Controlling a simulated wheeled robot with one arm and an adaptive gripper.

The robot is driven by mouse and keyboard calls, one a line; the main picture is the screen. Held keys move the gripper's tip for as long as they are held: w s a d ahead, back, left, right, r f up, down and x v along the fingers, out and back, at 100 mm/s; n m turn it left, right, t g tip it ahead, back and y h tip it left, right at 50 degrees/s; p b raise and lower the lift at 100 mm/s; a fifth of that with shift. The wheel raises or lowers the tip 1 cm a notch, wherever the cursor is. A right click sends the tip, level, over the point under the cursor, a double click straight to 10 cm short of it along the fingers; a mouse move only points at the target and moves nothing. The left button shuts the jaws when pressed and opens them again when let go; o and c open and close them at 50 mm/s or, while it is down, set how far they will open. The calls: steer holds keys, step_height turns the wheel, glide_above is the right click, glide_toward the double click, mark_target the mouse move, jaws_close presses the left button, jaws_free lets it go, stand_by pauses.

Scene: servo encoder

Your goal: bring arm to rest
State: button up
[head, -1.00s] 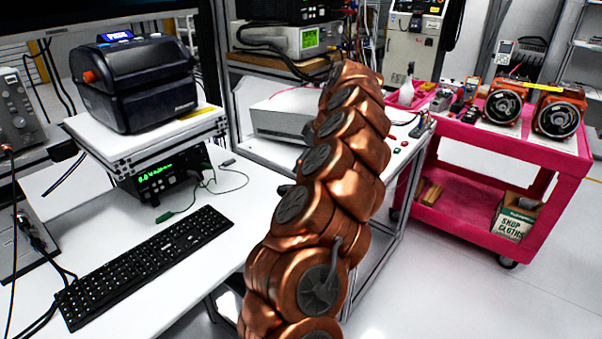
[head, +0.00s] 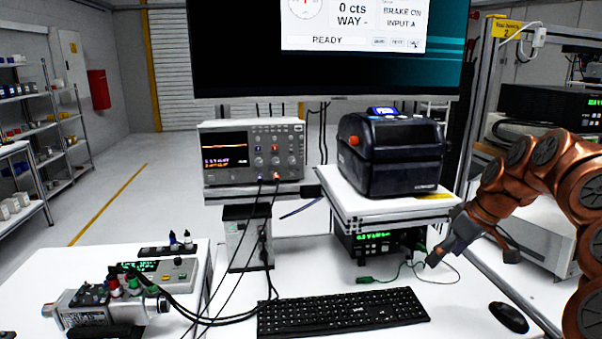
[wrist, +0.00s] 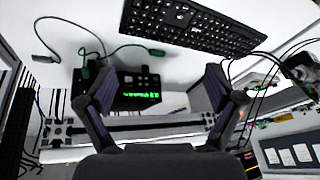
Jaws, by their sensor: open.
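My arm is copper-coloured and comes in from the right edge of the head view. My gripper (head: 440,252) hangs at the right of the bench, close to the front right corner of the printer shelf. In the wrist view my gripper (wrist: 157,92) is open, its two dark fingers spread with nothing between them. Beyond the fingers are the black power supply with green digits (wrist: 140,92) and the keyboard (wrist: 190,22).
A dark label printer (head: 390,155) stands on a raised shelf (head: 350,203). An oscilloscope (head: 252,155) stands left of it under a large monitor (head: 240,50). A servo motor with cables (head: 105,305) lies at the front left. A mouse (head: 508,317) lies right of the keyboard (head: 340,311).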

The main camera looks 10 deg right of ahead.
steer(key=s+a+g, duration=0.1)
steer(key=s+a, duration=0.4)
steer(key=a, duration=0.5)
steer(key=s+a+g, duration=0.2)
steer(key=s+a, duration=0.4)
steer(key=a, duration=0.5)
steer(key=s+a+f+m+g+h+p, duration=0.1)
steer(key=s+f, duration=0.3)
steer(key=s, duration=0.6)
steer(key=s+a+f+m+g+h, duration=0.1)
steer(key=s+a+f+m+h, duration=0.1)
steer(key=s+f, duration=0.3)
steer(key=s+m, duration=0.1)
steer(key=s, duration=0.3)
steer(key=shift+s+a+g+p, duration=0.3)
steer(key=shift+s+p, duration=0.05)
steer(key=shift+d, duration=0.15)
